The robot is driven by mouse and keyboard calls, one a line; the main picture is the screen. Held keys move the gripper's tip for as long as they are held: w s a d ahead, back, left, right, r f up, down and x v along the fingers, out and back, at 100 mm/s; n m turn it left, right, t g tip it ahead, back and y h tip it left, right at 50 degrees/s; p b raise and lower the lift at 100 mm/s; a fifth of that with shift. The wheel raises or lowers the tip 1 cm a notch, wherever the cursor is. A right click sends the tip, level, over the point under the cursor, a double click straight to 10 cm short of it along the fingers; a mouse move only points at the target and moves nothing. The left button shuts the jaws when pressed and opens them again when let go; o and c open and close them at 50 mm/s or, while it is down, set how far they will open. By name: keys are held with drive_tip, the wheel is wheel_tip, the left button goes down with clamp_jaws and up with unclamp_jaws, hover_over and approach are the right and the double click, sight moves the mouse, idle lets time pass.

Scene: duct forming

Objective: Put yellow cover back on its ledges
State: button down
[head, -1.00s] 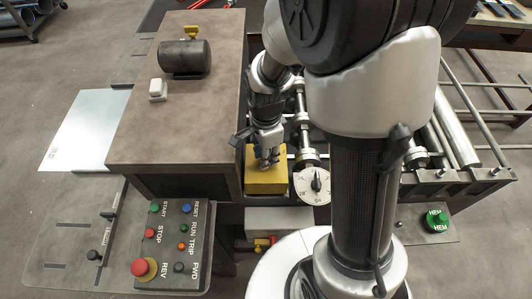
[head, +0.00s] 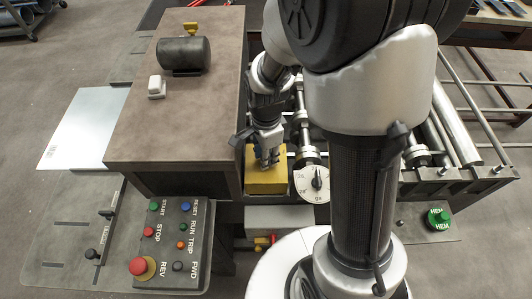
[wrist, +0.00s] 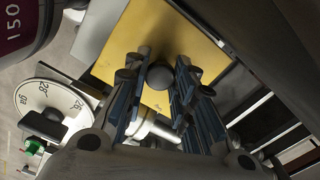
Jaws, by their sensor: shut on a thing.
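The yellow cover (head: 266,181) is a box-like lid at the front of the machine, between the brown cabinet and the gauge dial. My gripper (head: 268,160) reaches down onto its top. In the wrist view my gripper (wrist: 160,85) has its fingers closed around a dark round knob (wrist: 160,75) on the yellow cover (wrist: 150,40). The cover looks roughly level. The ledges are hidden, and I cannot tell whether the cover touches them.
The brown cabinet (head: 170,110) stands close on the left, with a dark cylinder (head: 184,55) on top. The white dial (head: 312,181) is close on the right. Rollers (head: 450,135) lie further right. A button panel (head: 173,240) is at front left.

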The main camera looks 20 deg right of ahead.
drive_tip(key=c, duration=1.3)
unclamp_jaws()
drive_tip(key=shift+o, duration=0.4)
drive_tip(key=o, duration=0.4)
drive_tip(key=shift+c, duration=0.2)
drive_tip(key=shift+r, duration=0.1)
wheel_tip(320, 180, up, 9)
drive_tip(key=p, duration=0.7)
